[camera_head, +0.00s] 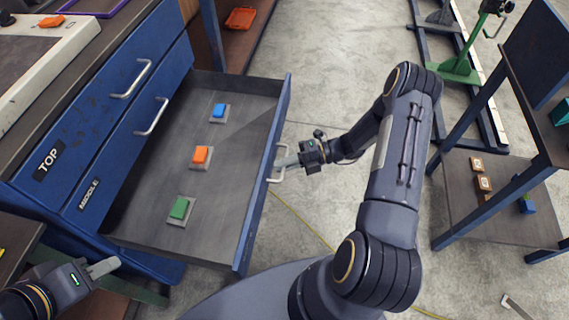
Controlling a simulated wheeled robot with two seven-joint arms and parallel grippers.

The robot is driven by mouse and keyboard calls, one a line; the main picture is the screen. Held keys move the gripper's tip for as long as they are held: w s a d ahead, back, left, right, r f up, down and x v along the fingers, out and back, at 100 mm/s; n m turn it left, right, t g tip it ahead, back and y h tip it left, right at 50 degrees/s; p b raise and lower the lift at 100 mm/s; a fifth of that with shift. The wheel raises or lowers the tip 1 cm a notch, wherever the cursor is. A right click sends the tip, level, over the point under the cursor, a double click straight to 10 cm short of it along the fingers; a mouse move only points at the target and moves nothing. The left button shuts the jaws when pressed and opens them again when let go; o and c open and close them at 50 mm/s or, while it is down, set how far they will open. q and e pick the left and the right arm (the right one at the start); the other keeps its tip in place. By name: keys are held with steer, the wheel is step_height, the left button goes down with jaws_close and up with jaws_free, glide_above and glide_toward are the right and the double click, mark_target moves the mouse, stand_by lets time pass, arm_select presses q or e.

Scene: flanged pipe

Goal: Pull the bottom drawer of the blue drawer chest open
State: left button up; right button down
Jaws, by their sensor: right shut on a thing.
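The blue drawer chest (100,125) stands at the left, with its top drawer (75,140) and middle drawer (140,150) closed. The bottom drawer (240,125) is pulled well out and its inside shows. My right gripper (286,162) is shut on the bottom drawer's handle (274,176), at the middle of the drawer front. My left gripper (100,268) is at the lower left, near the chest's near side and apart from the drawer; its fingers are seen edge-on, so I cannot tell its opening.
A shelf rack (500,203) stands at the right. The floor between drawer and rack is mostly clear, apart from my arm above.

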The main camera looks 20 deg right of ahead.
steer(key=c, duration=1.5)
jaws_free()
steer(key=shift+d, duration=0.1)
steer(key=v, duration=0.7)
steer(key=shift+d, duration=0.3)
steer(key=shift+r, duration=0.2)
steer(key=s+a+r+n+g+h+p, duration=0.2)
steer(key=s+a+r+n+h+p, duration=0.15)
steer(key=r+n, duration=0.75)
steer(key=s+a+r+n+g+h+p, duration=0.1)
steer(key=s+a+r+n+h+p, duration=0.2)
steer(key=r+n, duration=0.75)
steer(key=s+a+r+n+t+h+p, duration=0.2)
steer(key=s+r+n+t+h, duration=0.3)
steer(key=s+r+n, duration=0.6)
steer(key=s+n+p, duration=0.1)
steer(key=n, duration=0.4)
steer(key=shift+s+a+r, duration=0.2)
steer(key=shift+s+a, duration=0.05)
steer(key=shift+s, duration=0.15)
